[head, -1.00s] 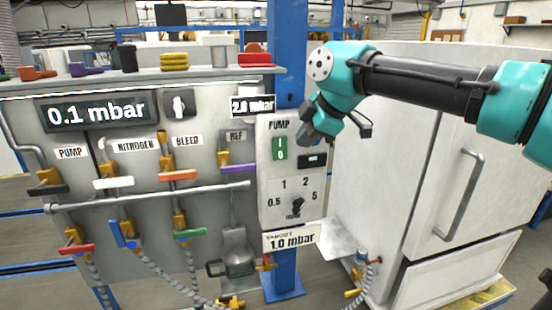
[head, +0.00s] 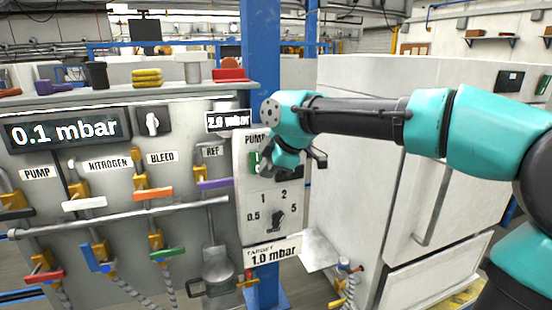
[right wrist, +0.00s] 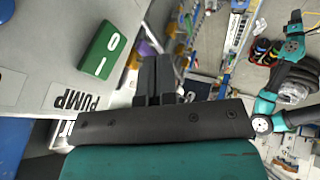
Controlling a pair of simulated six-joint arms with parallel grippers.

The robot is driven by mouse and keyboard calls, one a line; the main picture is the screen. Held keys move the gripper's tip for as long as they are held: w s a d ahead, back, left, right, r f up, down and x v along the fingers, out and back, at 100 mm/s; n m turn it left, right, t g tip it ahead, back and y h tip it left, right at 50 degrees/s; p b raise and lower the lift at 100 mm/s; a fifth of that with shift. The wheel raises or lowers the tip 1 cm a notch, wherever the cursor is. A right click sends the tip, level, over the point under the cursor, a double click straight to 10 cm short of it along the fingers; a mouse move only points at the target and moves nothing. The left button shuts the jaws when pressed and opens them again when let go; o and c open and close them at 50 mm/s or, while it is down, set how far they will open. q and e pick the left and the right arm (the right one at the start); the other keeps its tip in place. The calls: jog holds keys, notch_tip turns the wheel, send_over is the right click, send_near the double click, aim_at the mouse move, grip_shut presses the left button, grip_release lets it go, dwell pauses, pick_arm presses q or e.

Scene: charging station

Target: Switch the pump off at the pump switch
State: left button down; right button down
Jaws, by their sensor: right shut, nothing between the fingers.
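The pump switch is a green rocker marked I and O on the white control box under the word PUMP. In the head view, my right gripper covers most of the switch (head: 254,161). In the right wrist view the whole switch (right wrist: 104,50) shows, left of the fingers. My right gripper (head: 268,170) is shut and empty in front of the box; its closed fingers (right wrist: 158,62) look apart from the switch in the wrist view. I cannot tell which side of the rocker is pressed in. Part of my left arm (right wrist: 285,75) shows in the right wrist view; its jaws are unclear.
Below the switch are a selector knob (head: 275,219) and a TARGET 1.0 mbar label (head: 273,253). A display (head: 65,130) reads 0.1 mbar. Several coloured valve handles and a pipe (head: 120,217) lie left. A white cabinet (head: 375,200) stands right.

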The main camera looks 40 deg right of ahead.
aim_at(257, 163)
jog(key=w+d+f, duration=0.1)
jog(key=w+f, duration=0.2)
jog(key=w, duration=0.2)
jog(key=shift+w, duration=0.15)
